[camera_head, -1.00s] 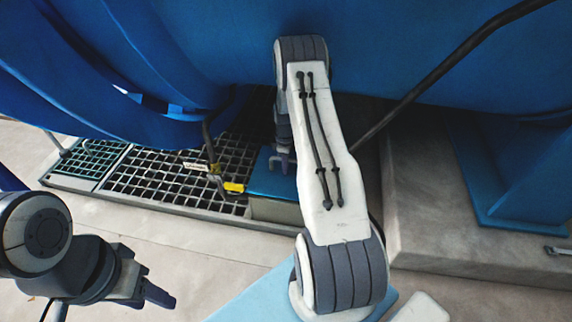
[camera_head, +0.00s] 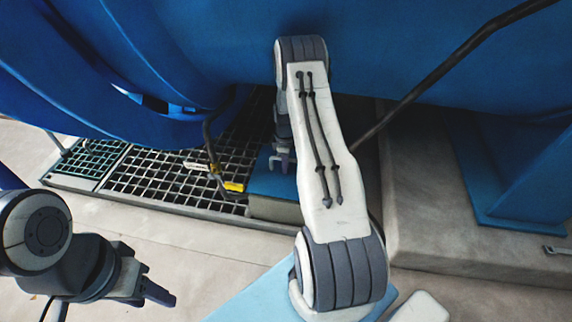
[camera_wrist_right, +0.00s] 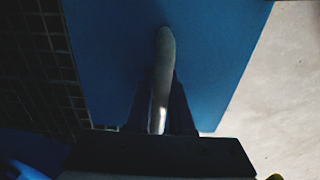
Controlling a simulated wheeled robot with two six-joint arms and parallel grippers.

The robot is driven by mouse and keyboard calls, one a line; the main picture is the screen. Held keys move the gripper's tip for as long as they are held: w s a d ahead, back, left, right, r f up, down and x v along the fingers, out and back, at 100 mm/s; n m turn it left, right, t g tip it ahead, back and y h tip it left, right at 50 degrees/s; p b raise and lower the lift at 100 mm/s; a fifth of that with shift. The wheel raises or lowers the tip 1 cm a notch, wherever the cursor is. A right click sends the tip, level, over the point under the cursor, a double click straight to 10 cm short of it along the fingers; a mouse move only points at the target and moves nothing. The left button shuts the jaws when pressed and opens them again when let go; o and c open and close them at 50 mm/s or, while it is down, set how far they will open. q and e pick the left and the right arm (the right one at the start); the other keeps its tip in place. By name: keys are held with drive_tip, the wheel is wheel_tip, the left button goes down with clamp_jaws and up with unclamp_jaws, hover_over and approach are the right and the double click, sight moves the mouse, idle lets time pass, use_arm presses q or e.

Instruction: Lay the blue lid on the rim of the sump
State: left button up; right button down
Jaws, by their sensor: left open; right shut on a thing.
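The blue lid (camera_head: 268,183) lies roughly level beside the floor grating in the head view, partly hidden behind my right arm. My right gripper (camera_head: 282,161) is shut on the lid's upright handle (camera_wrist_right: 163,75). The lid's flat blue face (camera_wrist_right: 105,50) fills the middle of the right wrist view. A pale grey wall (camera_head: 275,209), apparently the sump's front side, shows just below the lid's near edge. I cannot tell whether the lid touches the rim. My left gripper (camera_head: 150,291) is open and empty over the floor at lower left.
A black grating (camera_head: 170,178) lies left of the lid. A dark pipe with a yellow tag (camera_head: 233,187) stands close to the lid's left edge. The big blue vessel (camera_head: 400,40) hangs overhead. A concrete plinth (camera_head: 430,220) stands on the right.

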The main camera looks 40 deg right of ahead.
drive_tip(key=shift+w+r+p, duration=0.1)
drive_tip(key=shift+p, duration=0.5)
idle(0.7)
drive_tip(key=shift+f+b, duration=0.65)
drive_tip(key=shift+f, duration=0.85)
drive_tip(key=c, duration=0.9)
unclamp_jaws()
drive_tip(key=shift+o, duration=0.9)
wheel_tip(320, 180, up, 10)
drive_tip(key=p, duration=0.5)
drive_tip(key=shift+r+p, duration=0.25)
drive_tip(key=shift+p, duration=0.05)
